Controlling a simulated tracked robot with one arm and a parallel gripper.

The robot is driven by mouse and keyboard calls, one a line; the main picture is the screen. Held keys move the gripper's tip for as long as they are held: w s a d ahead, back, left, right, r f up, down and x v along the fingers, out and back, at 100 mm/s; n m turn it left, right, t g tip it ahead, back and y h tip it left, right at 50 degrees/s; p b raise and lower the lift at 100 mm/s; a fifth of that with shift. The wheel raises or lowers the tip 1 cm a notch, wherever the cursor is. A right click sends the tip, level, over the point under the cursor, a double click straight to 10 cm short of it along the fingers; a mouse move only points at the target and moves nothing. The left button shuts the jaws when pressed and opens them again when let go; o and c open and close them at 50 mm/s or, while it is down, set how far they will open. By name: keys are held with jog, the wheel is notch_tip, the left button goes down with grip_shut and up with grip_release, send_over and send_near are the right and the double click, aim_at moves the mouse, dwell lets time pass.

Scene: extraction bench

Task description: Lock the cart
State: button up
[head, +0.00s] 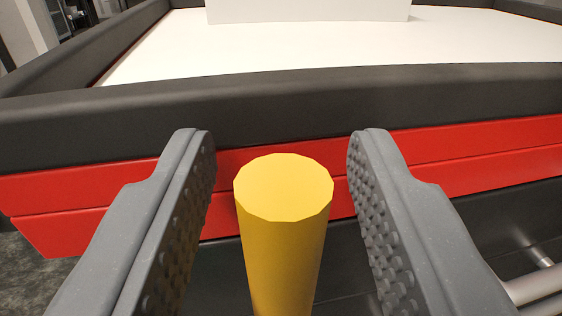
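The cart (80,114) fills the view ahead, with a dark rim, red side panels and a white top surface. A yellow post (285,190) with a flat faceted top stands in front of its red side, rising from the bottom of the picture. My gripper (277,140) is open, with one grey studded finger on each side of the yellow post. A gap shows between the post and each finger, so neither appears to touch it. The lower end of the post is out of view. No part is clearly recognisable as a lock.
A white box-like block (308,10) stands on the cart's white top at the back. Metal tubes (535,284) show low at the right, beside my right finger. Grey floor (35,272) shows at the lower left.

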grip_shut()
